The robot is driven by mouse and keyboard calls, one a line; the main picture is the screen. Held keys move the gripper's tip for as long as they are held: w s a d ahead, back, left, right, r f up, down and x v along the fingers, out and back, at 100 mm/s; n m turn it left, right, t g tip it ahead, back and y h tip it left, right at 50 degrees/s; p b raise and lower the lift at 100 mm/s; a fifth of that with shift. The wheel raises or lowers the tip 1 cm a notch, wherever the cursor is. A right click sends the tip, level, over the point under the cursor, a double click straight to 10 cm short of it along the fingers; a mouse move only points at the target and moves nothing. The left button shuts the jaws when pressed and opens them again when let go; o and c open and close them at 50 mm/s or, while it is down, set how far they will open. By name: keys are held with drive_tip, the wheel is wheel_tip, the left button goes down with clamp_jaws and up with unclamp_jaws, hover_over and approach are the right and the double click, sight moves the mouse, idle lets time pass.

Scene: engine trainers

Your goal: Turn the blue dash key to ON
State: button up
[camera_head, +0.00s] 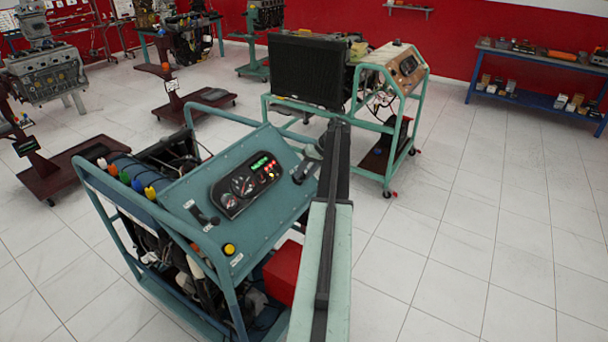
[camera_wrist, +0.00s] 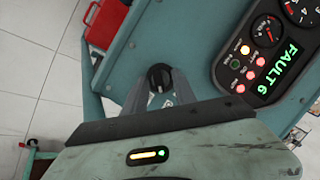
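The blue-teal dash panel (camera_head: 215,185) slopes on top of a teal-framed engine trainer in the head view. In the wrist view, a round black key switch (camera_wrist: 159,76) sits on the panel (camera_wrist: 195,55) beside the gauge cluster. My gripper (camera_wrist: 161,88) has its two grey fingers spread apart, one on each side of the switch. Whether they touch it cannot be told. In the head view my arm reaches over the panel's right edge, and the fingertips are hard to make out.
The gauge cluster (camera_head: 246,184) is lit, with red lamps and green text; its display (camera_wrist: 266,70) reads FAULT 6 in the wrist view. A yellow button (camera_head: 229,249) and a black lever (camera_head: 201,213) are on the panel. A radiator trainer (camera_head: 308,70) stands close behind.

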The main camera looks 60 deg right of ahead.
drive_tip(key=p+v, duration=0.6)
drive_tip(key=v, duration=0.1)
drive_tip(key=shift+s+r+p, duration=0.15)
drive_tip(key=shift+r+p, duration=0.2)
drive_tip(key=shift+d, duration=0.1)
